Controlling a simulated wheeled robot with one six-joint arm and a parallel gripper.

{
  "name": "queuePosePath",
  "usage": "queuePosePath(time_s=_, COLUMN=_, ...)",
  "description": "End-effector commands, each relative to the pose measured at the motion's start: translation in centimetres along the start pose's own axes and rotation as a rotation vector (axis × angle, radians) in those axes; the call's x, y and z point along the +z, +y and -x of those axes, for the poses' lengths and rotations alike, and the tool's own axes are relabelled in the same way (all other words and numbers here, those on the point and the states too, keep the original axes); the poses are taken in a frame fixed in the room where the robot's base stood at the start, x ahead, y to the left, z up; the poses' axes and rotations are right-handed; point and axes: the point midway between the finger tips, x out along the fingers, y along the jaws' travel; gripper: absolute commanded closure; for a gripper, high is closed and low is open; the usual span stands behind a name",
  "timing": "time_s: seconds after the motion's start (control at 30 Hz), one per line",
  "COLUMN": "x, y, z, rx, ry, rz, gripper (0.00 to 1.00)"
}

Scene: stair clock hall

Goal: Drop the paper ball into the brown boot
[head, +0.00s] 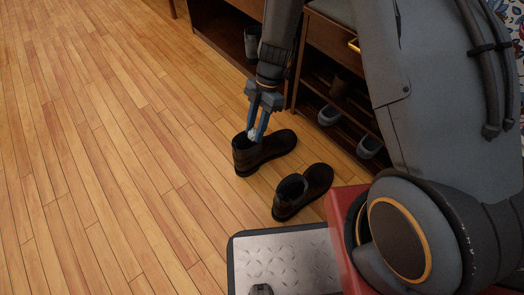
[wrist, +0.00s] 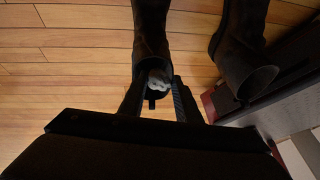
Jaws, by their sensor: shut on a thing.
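The paper ball (head: 252,134) is a small whitish crumpled lump. My gripper (head: 256,132) is shut on it and points down at the opening of a dark brown boot (head: 266,152). In the wrist view the paper ball (wrist: 157,84) sits between my fingertips (wrist: 160,92), in front of the boot's opening (wrist: 152,40). Whether the ball is just above the rim or slightly inside it, I cannot tell. The boot stands upright on the floor. A second dark brown boot (head: 303,192) stands nearer to me; it also shows in the wrist view (wrist: 244,62).
A dark wooden shoe rack (head: 340,128) stands behind the boots, with grey shoes (head: 329,115) on its lower shelf. A cabinet (head: 215,28) stands farther back. My base is at the bottom right. The wooden floor (head: 110,150) on the left is clear.

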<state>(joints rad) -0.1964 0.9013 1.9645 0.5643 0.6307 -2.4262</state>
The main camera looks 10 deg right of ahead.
Motion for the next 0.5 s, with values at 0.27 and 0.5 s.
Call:
queuePosePath(time_s=0.27, x=0.02, y=0.02, z=-0.07, rx=0.001, ry=0.0, rz=0.0, gripper=0.66)
queuePosePath(time_s=0.5, x=0.1, y=0.04, z=-0.08, rx=0.002, ry=-0.001, rz=-0.001, gripper=0.48)
